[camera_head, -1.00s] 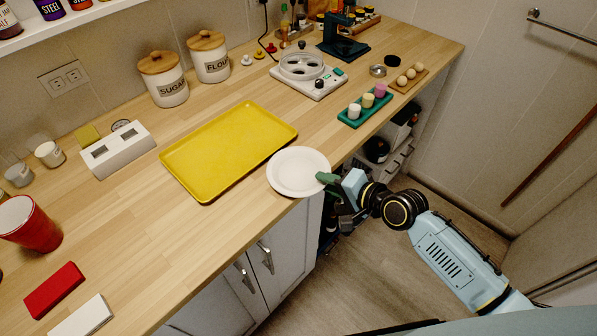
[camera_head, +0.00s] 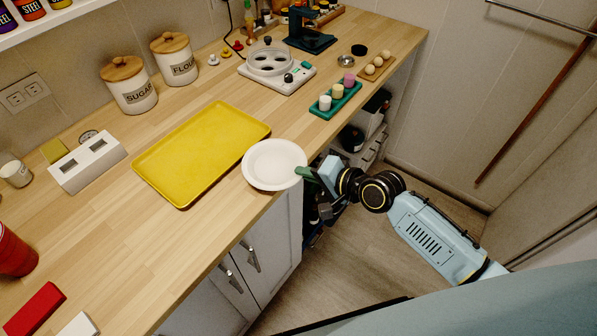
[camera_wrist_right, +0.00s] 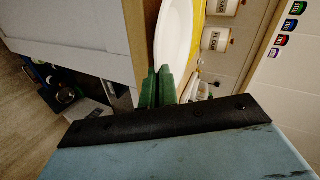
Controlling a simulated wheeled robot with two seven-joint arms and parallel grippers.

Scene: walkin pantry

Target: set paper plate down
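The white paper plate (camera_head: 274,164) is at the front edge of the wooden counter, just right of the yellow tray (camera_head: 157,187). I cannot tell if it rests fully on the counter or is slightly above it. My right gripper (camera_head: 305,174) is at the plate's right rim, its green fingers closed on that edge. In the right wrist view the fingers (camera_wrist_right: 157,88) are close together, with the plate (camera_wrist_right: 173,42) running out from between their tips. My left gripper is not in view.
Sugar (camera_head: 131,88) and flour (camera_head: 175,60) canisters stand at the back. A green holder (camera_head: 335,102) with small cups and a white appliance (camera_head: 277,70) are right of the tray. A white box (camera_head: 87,163) is at left. Bare counter (camera_head: 150,240) lies in front of the tray.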

